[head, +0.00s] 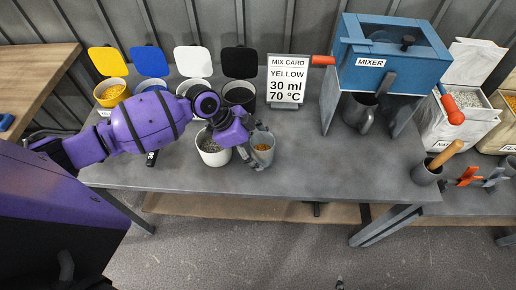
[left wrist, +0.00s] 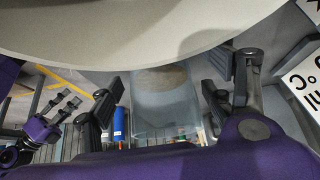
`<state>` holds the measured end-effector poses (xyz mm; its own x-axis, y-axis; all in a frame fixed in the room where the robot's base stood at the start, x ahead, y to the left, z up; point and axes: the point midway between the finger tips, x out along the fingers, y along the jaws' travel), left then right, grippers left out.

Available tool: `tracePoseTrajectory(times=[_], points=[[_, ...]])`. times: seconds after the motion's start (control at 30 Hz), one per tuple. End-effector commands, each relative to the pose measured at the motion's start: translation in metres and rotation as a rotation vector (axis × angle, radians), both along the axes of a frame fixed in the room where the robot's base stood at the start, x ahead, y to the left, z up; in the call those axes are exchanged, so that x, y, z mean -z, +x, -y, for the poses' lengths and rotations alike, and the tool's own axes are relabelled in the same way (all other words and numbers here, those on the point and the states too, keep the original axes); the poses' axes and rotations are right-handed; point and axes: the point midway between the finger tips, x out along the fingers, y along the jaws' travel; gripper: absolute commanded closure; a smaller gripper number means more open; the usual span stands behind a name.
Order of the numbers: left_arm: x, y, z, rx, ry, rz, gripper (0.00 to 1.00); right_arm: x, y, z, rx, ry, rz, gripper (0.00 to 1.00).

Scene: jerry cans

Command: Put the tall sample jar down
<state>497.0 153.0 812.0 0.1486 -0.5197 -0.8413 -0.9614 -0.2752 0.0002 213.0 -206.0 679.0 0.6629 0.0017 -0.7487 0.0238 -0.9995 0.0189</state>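The tall sample jar (head: 264,158) is a greyish see-through vessel with orange-brown contents, in front of the table's middle in the head view. My left gripper (head: 256,144) has its fingers on either side of it. In the left wrist view the jar (left wrist: 166,108) sits between the two finger pads of my left gripper (left wrist: 164,104), which close in on its sides. I cannot tell whether the jar's base touches the table.
A white pot (head: 214,157) of grey granules stands close left of the jar. Lidded tubs, including a yellow one (head: 111,93), line the back. The mix card (head: 288,80) and blue mixer (head: 392,58) stand behind. The grey tabletop (head: 330,165) is clear right of the jar.

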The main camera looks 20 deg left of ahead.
Motion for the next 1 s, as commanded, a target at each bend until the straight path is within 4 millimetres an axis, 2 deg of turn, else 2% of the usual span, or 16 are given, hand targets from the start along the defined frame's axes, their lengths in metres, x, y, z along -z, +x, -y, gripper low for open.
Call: tracePoseTrajectory(times=[0.27,0.43,0.8,1.0], points=[[-0.001,0.0,0.0,0.0,0.0,0.0,0.25,-0.001,0.002,-0.003,0.005,0.006,0.004,0.65],[-0.013,-0.001,-0.006,-0.001,0.002,0.003,0.25,-0.004,0.004,-0.004,0.004,0.008,0.007,0.65],[-0.077,-0.013,-0.047,-0.001,0.003,0.001,0.25,-0.002,0.002,-0.003,-0.001,0.004,0.003,0.65],[-0.099,-0.017,-0.06,-0.001,0.001,0.001,0.25,-0.002,0.002,-0.001,-0.004,0.002,0.002,0.65]])
